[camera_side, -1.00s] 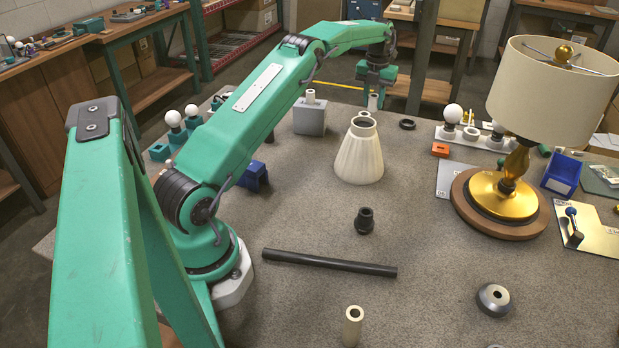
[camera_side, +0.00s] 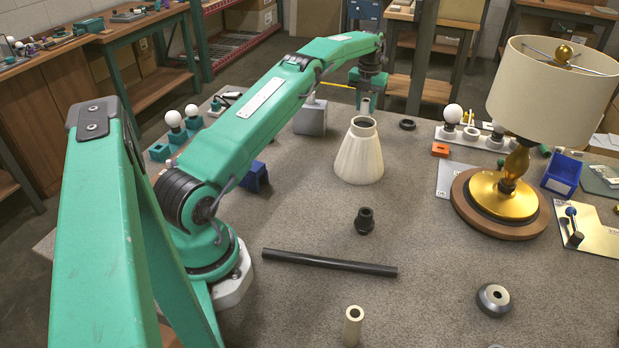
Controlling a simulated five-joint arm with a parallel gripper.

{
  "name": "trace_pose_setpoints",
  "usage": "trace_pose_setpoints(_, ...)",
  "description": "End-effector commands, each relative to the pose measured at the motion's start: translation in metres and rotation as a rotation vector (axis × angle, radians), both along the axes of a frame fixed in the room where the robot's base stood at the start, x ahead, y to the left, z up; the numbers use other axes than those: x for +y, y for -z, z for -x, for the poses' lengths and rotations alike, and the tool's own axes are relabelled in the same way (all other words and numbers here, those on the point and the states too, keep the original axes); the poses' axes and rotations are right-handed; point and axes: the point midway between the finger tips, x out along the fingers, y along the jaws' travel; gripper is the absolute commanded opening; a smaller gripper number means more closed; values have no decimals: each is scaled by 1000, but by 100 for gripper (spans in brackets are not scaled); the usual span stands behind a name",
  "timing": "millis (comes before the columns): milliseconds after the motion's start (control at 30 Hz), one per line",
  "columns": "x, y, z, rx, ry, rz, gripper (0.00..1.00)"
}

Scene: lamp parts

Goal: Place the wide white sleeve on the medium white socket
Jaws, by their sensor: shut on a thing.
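My gripper (camera_side: 367,93) points down behind the cream cone, with its fingers small and partly unclear. It is shut on a short white tube (camera_side: 365,105), which looks like the wide white sleeve. The tube is upright and shows just behind and above the cone's open top; I cannot tell the gap between them. A pale piece (camera_side: 310,99) shows on top of the grey block (camera_side: 311,119), partly covered by my arm; it may be the medium white socket, but I cannot be sure. Another cream tube (camera_side: 353,326) stands upright at the front.
The cream ribbed cone (camera_side: 359,155) stands near the table's middle. A black ring (camera_side: 407,124), black fitting (camera_side: 365,221), black rod (camera_side: 330,263) and grey disc (camera_side: 494,298) lie around. The lamp (camera_side: 515,180) and blue bin (camera_side: 562,174) stand right.

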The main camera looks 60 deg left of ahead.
Motion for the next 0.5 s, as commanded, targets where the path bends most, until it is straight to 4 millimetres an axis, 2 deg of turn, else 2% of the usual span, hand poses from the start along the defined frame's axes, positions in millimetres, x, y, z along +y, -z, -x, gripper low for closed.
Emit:
trace_pose_setpoints(33, -2, 16, 2, 14, 0, 9, 0)
trace_pose_setpoints(133, -2, 27, 3, 18, 0, 11, 0)
trace_pose_setpoints(400, -3, 32, 2, 15, 1, 8, 0)
trace_pose_setpoints(433, -3, 32, 2, 16, 2, 9, 33)
trace_pose_setpoints(500, -3, 32, 2, 16, 2, 9, 46)
